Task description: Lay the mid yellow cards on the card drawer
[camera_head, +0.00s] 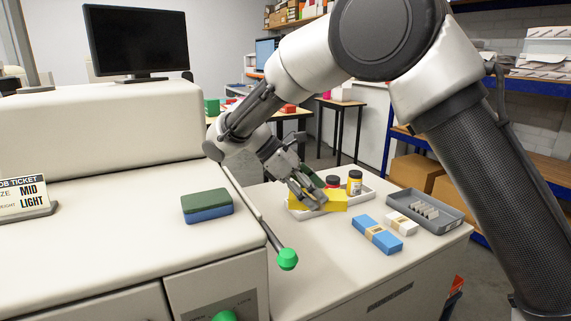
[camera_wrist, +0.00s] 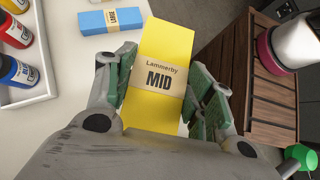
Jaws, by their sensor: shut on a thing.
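The yellow card pack (camera_wrist: 165,40) has a tan band reading "Lammerby MID". My gripper (camera_wrist: 160,88) is shut on it, with a green-padded finger along each side. In the head view the yellow pack (camera_head: 335,200) is under my gripper (camera_head: 310,193), in front of the white tray of ink jars. I cannot tell there whether it touches the counter. I cannot make out for certain which thing is the card drawer.
A blue pack (camera_head: 372,236), a white pack (camera_head: 401,222) and a grey tray (camera_head: 455,221) lie to the right. The white tray (camera_head: 367,188) holds jars. A green-knobbed lever (camera_head: 287,259) is left of the packs. A slatted wooden thing (camera_wrist: 250,75) shows in the wrist view.

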